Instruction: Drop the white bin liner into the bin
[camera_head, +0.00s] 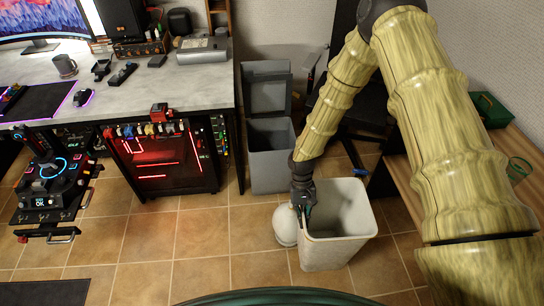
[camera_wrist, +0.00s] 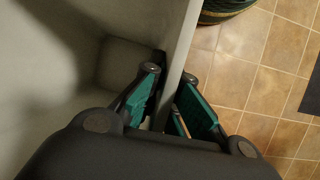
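The white bin liner (camera_head: 352,255) is a tall, pale, open-topped rigid bucket, upright and empty as far as I see. It is right of and nearer than the grey bin; I cannot tell whether its base touches the floor. The grey bin (camera_head: 272,172) stands by the desk with its lid (camera_head: 266,88) raised. My gripper (camera_head: 304,208) is at the liner's left rim. In the wrist view my gripper (camera_wrist: 170,75) has one teal finger inside and one outside the liner's wall (camera_wrist: 180,45), and looks shut on it. The pad contact is partly hidden.
A pale round object (camera_head: 286,226) is on the floor close left of the liner. A desk (camera_head: 150,85) with a red-lit cabinet (camera_head: 165,162) stands left. A dark chair (camera_head: 365,110) is behind, and a wooden bench (camera_head: 515,150) right.

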